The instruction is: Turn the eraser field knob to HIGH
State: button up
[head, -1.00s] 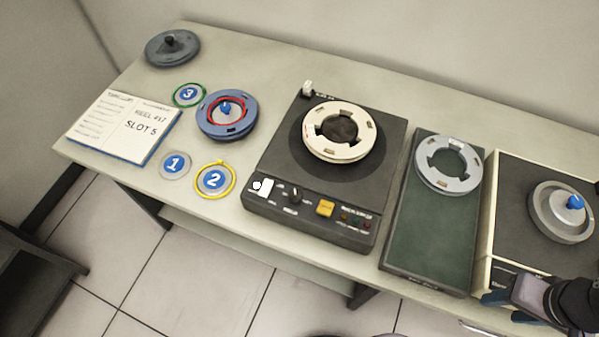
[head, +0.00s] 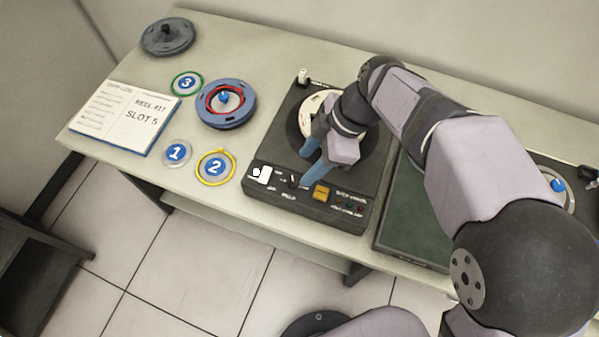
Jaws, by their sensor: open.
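The eraser (head: 262,207) is a dark, flat box with a cream reel (head: 316,104) on its round top. The small black field knob (head: 293,181) is on its front panel, between a white label and a yellow button (head: 321,193). My gripper (head: 305,165) is over the eraser with its two blue fingers apart and nothing between them. The fingertips are just behind and beside the knob; I cannot tell if they touch it. The knob's setting and panel lettering are too small to read. My arm hides part of the reel and the eraser's right side.
Left of the eraser are a blue reel with a red ring (head: 207,112), numbered rings, an open log book (head: 100,110) and a dark grey reel (head: 167,38). A green-topped panel (head: 400,225) is at the right, partly behind my arm. A white post (head: 302,77) stands at the eraser's back corner.

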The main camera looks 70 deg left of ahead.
aim_at(293, 181)
jog(key=shift+p+x, duration=1.15)
jog(key=shift+x, duration=2.55)
jog(key=c, duration=1)
